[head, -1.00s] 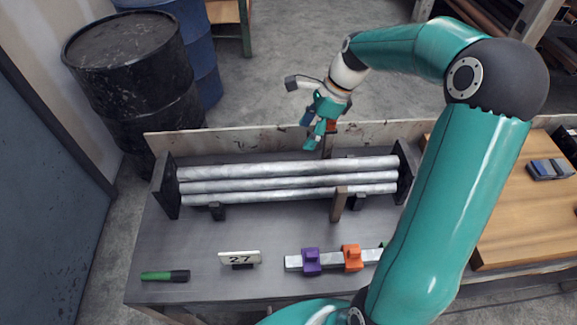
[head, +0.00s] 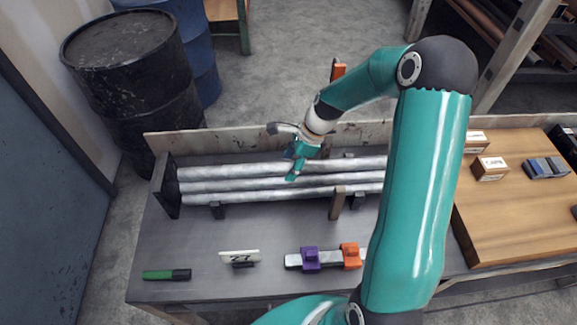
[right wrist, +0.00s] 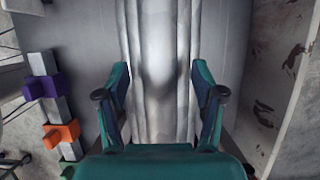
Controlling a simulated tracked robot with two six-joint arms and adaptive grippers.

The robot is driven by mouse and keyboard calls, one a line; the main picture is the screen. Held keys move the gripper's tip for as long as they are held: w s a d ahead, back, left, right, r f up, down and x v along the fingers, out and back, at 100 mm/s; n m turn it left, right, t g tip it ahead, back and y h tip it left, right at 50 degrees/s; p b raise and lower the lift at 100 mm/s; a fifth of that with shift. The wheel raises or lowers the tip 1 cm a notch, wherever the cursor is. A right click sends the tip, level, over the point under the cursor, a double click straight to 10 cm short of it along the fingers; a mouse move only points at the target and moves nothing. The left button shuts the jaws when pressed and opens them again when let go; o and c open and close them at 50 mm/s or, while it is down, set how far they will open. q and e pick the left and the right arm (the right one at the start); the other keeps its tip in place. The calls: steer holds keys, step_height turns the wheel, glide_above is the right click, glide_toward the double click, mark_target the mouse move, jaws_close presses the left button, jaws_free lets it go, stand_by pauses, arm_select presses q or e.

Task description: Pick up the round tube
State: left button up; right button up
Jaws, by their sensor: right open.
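Three pale grey round tubes (head: 232,185) lie side by side, running left to right from a dark end plate (head: 165,184) on the bench. They also show lengthwise in the right wrist view (right wrist: 162,50). Their right end is hidden behind my right arm in the head view. My right gripper (head: 293,166) is over the tubes, right of their middle, pointing down. In the right wrist view the gripper (right wrist: 160,82) is open, with one finger on each side of the tube group. I cannot tell the remaining height, and nothing is held. My left gripper is not in view.
A wooden post (head: 337,203) stands at the tubes' front. A low back board (head: 200,143) runs behind. Small boxes (head: 490,168) sit right.

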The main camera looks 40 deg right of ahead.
steer(key=c, duration=1.3)
steer(key=shift+r, duration=0.15)
